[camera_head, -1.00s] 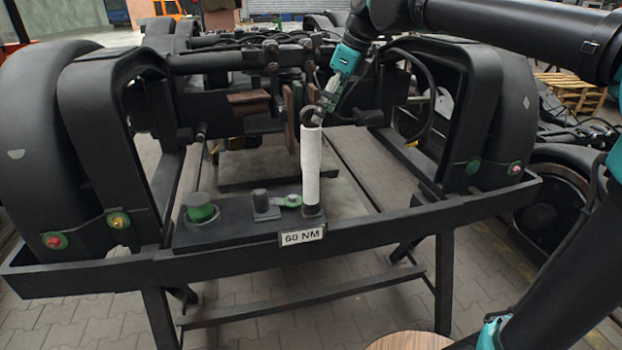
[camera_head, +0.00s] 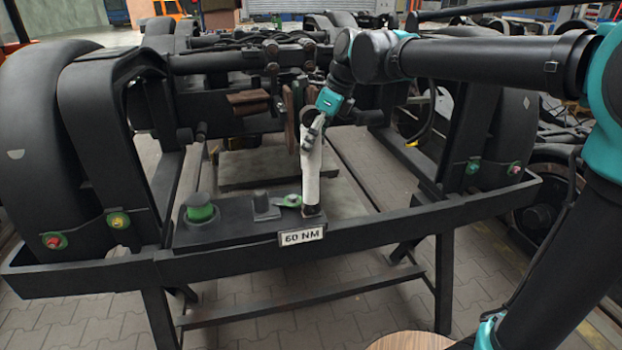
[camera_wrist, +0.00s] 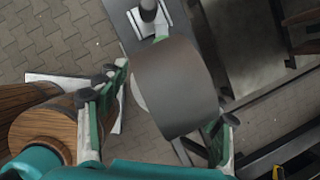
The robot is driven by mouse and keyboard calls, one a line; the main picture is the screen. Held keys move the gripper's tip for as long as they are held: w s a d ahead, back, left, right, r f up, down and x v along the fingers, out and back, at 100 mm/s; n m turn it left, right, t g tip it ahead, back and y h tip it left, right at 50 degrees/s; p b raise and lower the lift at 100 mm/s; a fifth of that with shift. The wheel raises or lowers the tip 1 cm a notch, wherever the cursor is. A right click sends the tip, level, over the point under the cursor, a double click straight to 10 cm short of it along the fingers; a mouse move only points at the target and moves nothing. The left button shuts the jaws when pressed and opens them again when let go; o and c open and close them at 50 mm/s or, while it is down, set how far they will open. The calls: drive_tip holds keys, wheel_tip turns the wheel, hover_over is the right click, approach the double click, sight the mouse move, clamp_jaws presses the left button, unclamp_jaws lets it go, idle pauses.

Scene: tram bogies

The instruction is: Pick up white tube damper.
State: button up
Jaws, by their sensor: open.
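The white tube damper (camera_head: 311,175) stands upright on the dark plate of the bogie frame, just above the "60 NM" label. Its upper part is partly covered by my gripper (camera_head: 315,136) in the head view. My gripper comes down from the upper right, tilted, with its fingers at the damper's upper end. In the wrist view my gripper (camera_wrist: 168,105) has its two green-grey fingers spread apart. A large grey-brown rounded end, which appears to be the damper's top (camera_wrist: 178,85), lies between them. I cannot tell whether either finger touches it.
A green-ringed cylinder (camera_head: 200,210) and a dark peg (camera_head: 263,205) stand left of the damper on the same plate. The "60 NM" label (camera_head: 301,236) is on the front beam (camera_head: 400,228). Bogie bars and cables lie behind. A round wooden top (camera_head: 411,341) shows at the bottom.

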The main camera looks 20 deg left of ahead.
drive_tip(key=shift+c, duration=0.3)
clamp_jaws()
drive_tip(key=shift+r, duration=0.1)
